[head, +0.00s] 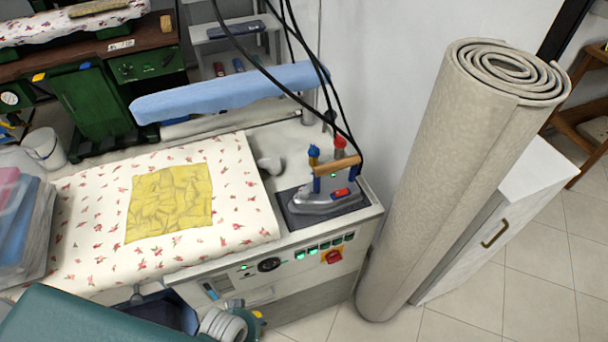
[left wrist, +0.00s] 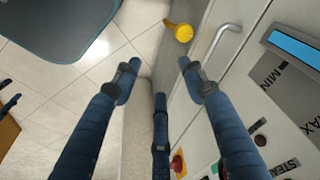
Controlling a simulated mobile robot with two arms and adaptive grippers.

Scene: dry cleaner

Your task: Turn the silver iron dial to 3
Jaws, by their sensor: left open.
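The silver iron (head: 318,203) with a wooden handle (head: 337,166) rests on a dark pad at the right end of the ironing station. A small red and blue part (head: 341,193) sits on its side; I cannot read any dial numbers there. A round black knob (head: 268,264) is on the station's front panel, its marks too small to read. My left gripper (left wrist: 158,72) is open and empty in the left wrist view, its fingers in front of the panel. The iron does not show in that view. My right gripper is in neither view.
The front panel has green-lit switches (head: 312,249) and a red switch (head: 333,257). A yellow cloth (head: 170,201) lies on the floral board (head: 95,225). A rolled carpet (head: 437,170) stands close on the right. Black cables hang over the iron.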

